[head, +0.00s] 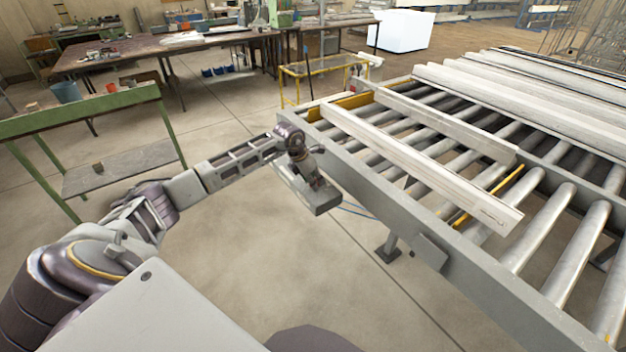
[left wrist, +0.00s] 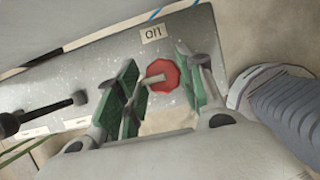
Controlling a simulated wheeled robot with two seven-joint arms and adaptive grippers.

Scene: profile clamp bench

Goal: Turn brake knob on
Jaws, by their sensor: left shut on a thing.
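The brake knob (left wrist: 162,74) is red, with a pale bar across it, and stands on a speckled grey panel (left wrist: 95,72) in the left wrist view. A small label (left wrist: 153,33) reading "on" appears upside down above it. My left gripper (left wrist: 160,90) has its green-padded fingers on both sides of the knob and is shut on it. In the head view, my left gripper (head: 306,172) is beside the near side of the roller conveyor, and the knob is hidden there. My right gripper is in neither view.
The roller conveyor (head: 480,262) carries long pale profiles (head: 425,165). A black-ended lever (left wrist: 42,114) and more labels are left of the knob in the wrist view. A green-framed bench (head: 85,118) stands at left; the floor between is open.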

